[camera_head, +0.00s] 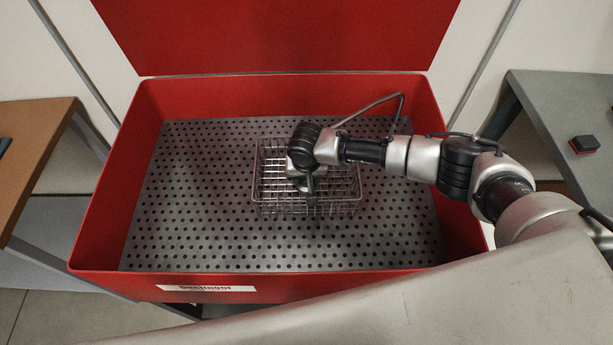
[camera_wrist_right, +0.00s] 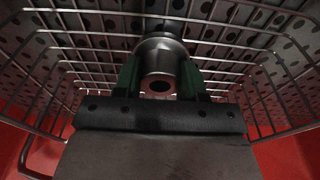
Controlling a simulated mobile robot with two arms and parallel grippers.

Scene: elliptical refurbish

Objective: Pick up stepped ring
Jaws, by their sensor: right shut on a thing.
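The stepped ring (camera_wrist_right: 160,66) is a dark metal stepped cylinder with a round hole in its near end. It shows in the right wrist view between the two green-edged fingers of my right gripper (camera_wrist_right: 160,80), which is shut on it. In the head view my right gripper (camera_head: 310,190) reaches down into a wire basket (camera_head: 345,208), and the ring is hidden there. The basket's wire mesh lies close behind the ring in the wrist view; I cannot tell whether they touch. My left gripper is not in view.
The basket stands on a perforated metal plate (camera_head: 200,220) inside a red tub (camera_head: 105,215) with raised walls and a red lid (camera_head: 280,30) behind. A brown table (camera_head: 35,140) is at the left. A grey table (camera_head: 560,110) at the right holds a small dark block (camera_head: 584,144).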

